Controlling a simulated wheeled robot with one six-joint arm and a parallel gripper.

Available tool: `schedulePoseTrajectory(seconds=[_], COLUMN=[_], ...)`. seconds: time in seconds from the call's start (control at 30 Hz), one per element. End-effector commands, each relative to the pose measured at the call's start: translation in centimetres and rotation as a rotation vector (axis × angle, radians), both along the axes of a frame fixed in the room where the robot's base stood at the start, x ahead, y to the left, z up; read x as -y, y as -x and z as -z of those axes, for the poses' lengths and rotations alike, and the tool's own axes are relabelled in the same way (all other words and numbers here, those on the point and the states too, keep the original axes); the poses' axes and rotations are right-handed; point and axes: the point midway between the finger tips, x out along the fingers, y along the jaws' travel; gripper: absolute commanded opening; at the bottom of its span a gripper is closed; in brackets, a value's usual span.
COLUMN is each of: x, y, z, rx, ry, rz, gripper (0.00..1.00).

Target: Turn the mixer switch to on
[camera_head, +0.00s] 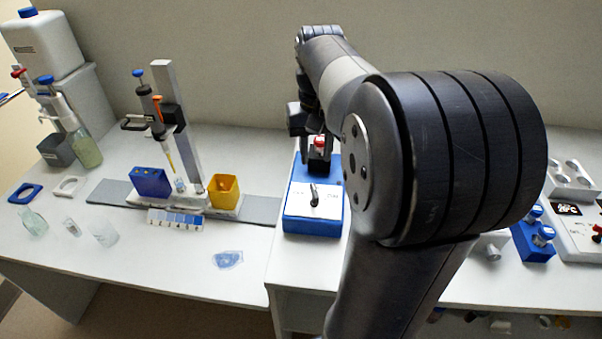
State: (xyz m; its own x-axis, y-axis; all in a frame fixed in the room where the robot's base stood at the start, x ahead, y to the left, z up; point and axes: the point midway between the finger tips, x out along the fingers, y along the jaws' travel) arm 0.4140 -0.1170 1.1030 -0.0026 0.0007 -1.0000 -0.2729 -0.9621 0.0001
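A blue box with a white top panel, likely the mixer (302,226), stands on the bench in the middle of the view. A dark lever switch (314,195) sits on its white panel, tilted slightly from upright in the picture; I cannot read the marks beside it. My gripper (308,135) is behind the switch, at the back end of the box, near a red-topped dark part (319,143). I cannot tell whether the fingers are apart or touch anything.
To the left are a pipette stand (178,115), a blue rack (151,182) and a yellow container (224,190). My arm covers the centre right.

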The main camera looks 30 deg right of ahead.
Motion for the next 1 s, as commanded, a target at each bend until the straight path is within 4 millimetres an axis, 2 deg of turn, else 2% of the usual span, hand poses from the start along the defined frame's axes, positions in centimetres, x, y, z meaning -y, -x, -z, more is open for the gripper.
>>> schedulePoseTrajectory(seconds=[0.3,0.5,0.7,0.97,1.0], x=[-0.1,-0.1,-0.1,-0.1,-0.1], y=[0.1,0.1,0.1,0.1,0.1], z=[5.8,8.8,10.0,10.1,10.1], rx=[-0.004,-0.002,0.001,0.002,0.002], ry=[-0.001,-0.001,0.0,0.001,0.001], rz=[-0.001,-0.001,-0.001,-0.001,-0.001], gripper=[0.33,0.33,0.33,0.33,0.29])
